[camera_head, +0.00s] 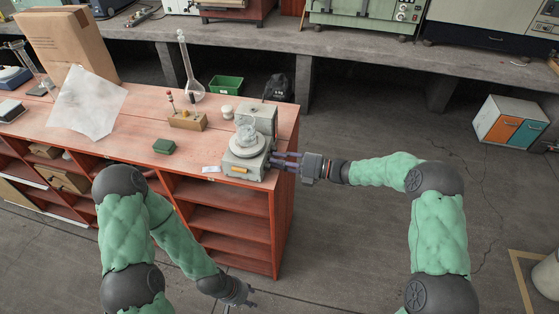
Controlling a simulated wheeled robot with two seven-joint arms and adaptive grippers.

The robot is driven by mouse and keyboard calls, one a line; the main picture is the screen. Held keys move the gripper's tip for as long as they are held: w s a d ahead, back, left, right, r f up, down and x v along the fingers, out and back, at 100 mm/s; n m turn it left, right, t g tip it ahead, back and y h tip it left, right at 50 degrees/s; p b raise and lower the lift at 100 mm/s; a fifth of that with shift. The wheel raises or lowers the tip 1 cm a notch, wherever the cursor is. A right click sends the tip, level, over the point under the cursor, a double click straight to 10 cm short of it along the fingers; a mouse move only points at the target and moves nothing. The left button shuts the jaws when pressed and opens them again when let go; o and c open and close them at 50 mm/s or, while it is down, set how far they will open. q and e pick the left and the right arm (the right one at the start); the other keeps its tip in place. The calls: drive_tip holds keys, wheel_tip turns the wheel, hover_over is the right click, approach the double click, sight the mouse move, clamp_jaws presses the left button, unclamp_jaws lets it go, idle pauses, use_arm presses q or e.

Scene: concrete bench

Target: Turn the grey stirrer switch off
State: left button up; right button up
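The grey stirrer (240,163) stands at the right end of the red-brown bench, with a round pale plate and a clear glass vessel (247,132) on top. A small orange-yellow part (239,170) shows on its front. I cannot make out the switch or its position. My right gripper (273,159) comes in from the right, its fingertips at the stirrer's right side. I cannot tell if they touch it or hold anything. My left gripper (250,299) hangs low in front of the bench, away from the stirrer; its fingers are too small to read.
Open floor lies to the right.

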drive_tip(key=shift+d, duration=0.1)
drive_tip(key=v, duration=1.1)
drive_tip(key=shift+d, duration=0.4)
drive_tip(key=shift+s, duration=0.1)
drive_tip(key=w+a+f+m+t+h, duration=0.25)
drive_tip(key=f+m+t+h, duration=0.3)
drive_tip(key=f+m, duration=0.6)
drive_tip(key=s+f+m+h, duration=0.45)
drive_tip(key=f+m, duration=0.35)
drive_tip(key=m, duration=0.3)
drive_tip(key=s+f+m+g+h, duration=0.1)
drive_tip(key=s+f+m+g, duration=0.2)
drive_tip(key=s, duration=0.6)
drive_tip(key=s+f+m+g+h, duration=0.1)
drive_tip(key=s+f+m+g, duration=0.2)
drive_tip(key=s, duration=0.6)
drive_tip(key=s+f+m+g+h, duration=0.1)
drive_tip(key=s+f+m+g, duration=0.2)
drive_tip(key=s, duration=0.7)
wheel_tip(320, 180, down, 3)
drive_tip(key=shift+a+r+m+g, duration=0.25)
drive_tip(key=shift+a+m+g, duration=0.15)
drive_tip(key=shift+m, duration=0.55)
